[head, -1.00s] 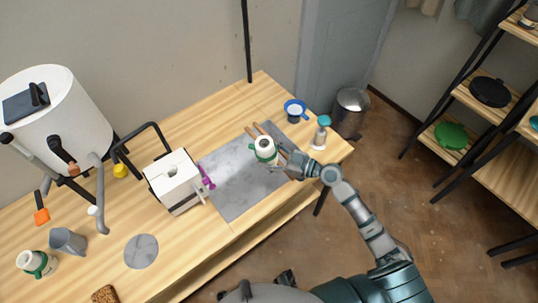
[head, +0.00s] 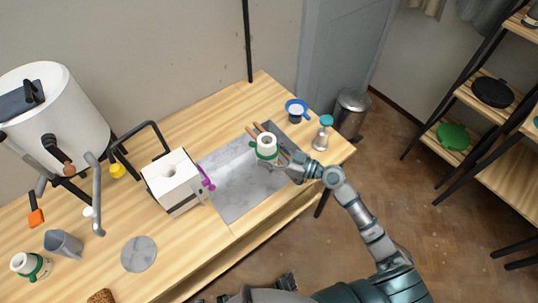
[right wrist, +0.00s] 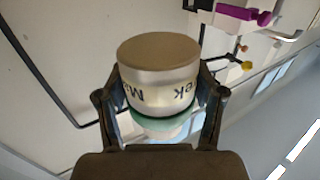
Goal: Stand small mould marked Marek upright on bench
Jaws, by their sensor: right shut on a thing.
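The small white mould (head: 266,149) with a green band is in my right gripper (head: 279,160), over the far part of the grey slab on the bench (head: 225,135). In the right wrist view the mould (right wrist: 160,75) sits between both fingers (right wrist: 160,115), with a tan flat end, dark lettering that reads upside down as part of "Marek", and a green band nearer the palm. In the head view it looks about upright. I cannot tell whether its base touches the slab. My left gripper is not in view.
A similar white and green mould (head: 30,265) stands at the bench's left. Brown sticks (head: 262,130) lie behind the held mould. A blue-rimmed cup (head: 295,110) and a teal-topped bottle (head: 322,133) stand at right. A white box (head: 172,180) is left of the grey slab (head: 228,190), whose front is bare.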

